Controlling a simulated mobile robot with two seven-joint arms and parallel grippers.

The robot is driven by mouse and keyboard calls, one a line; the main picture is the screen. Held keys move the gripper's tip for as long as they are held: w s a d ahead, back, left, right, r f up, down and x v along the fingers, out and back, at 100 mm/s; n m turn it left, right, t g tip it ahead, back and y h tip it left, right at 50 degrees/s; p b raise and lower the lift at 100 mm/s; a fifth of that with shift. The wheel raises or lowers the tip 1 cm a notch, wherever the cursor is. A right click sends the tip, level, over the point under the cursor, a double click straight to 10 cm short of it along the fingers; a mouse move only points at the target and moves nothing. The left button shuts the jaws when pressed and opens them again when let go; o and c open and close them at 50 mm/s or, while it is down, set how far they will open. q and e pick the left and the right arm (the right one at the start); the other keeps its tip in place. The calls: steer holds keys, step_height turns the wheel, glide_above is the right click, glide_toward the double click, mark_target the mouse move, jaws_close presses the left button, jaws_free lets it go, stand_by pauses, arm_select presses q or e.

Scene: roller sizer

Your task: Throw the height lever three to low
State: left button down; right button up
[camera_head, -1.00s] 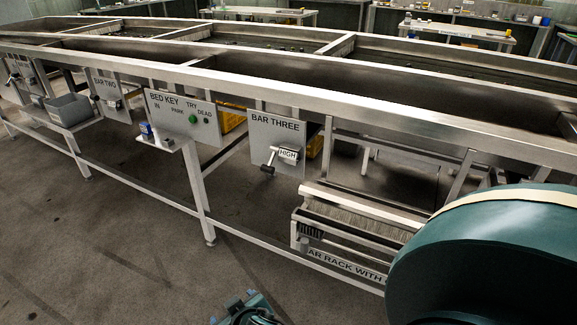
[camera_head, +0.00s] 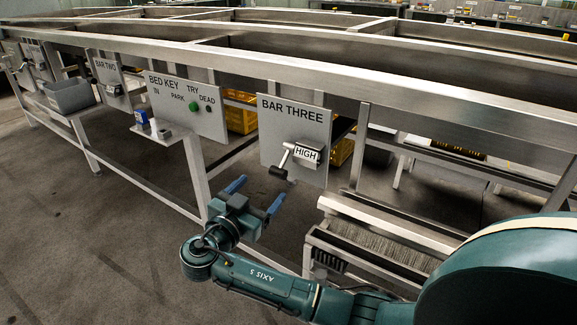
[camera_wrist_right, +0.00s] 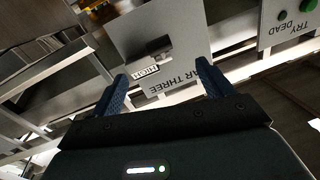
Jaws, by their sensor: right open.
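The height lever three (camera_head: 284,160) is on the BAR THREE plate (camera_head: 285,118) on the machine's front side. Its arm slants down and left to a dark knob, beside a block labelled HIGH (camera_head: 307,154). My right gripper (camera_head: 256,190) is open and empty, below and left of the lever, with blue fingers pointing toward the plate and apart from it. In the right wrist view the plate (camera_wrist_right: 190,35) appears upside down, with the HIGH label (camera_wrist_right: 145,71) between the two open fingers (camera_wrist_right: 163,88). My left gripper is not in view.
The BED KEY panel (camera_head: 180,104) with a green button, and a small shelf with a blue item (camera_head: 141,118), are left of the plate. A bar rack (camera_head: 390,235) stands below right. A frame leg (camera_head: 196,172) rises left of my gripper. Open floor lies front left.

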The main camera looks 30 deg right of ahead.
mark_target(279, 169)
steer(key=x, duration=1.2)
steer(key=shift+w+d+b, duration=0.15)
steer(key=shift+d+b, duration=0.15)
steer(key=shift+c, duration=0.6)
steer(key=c, duration=1.3)
steer(key=shift+o, duration=0.2)
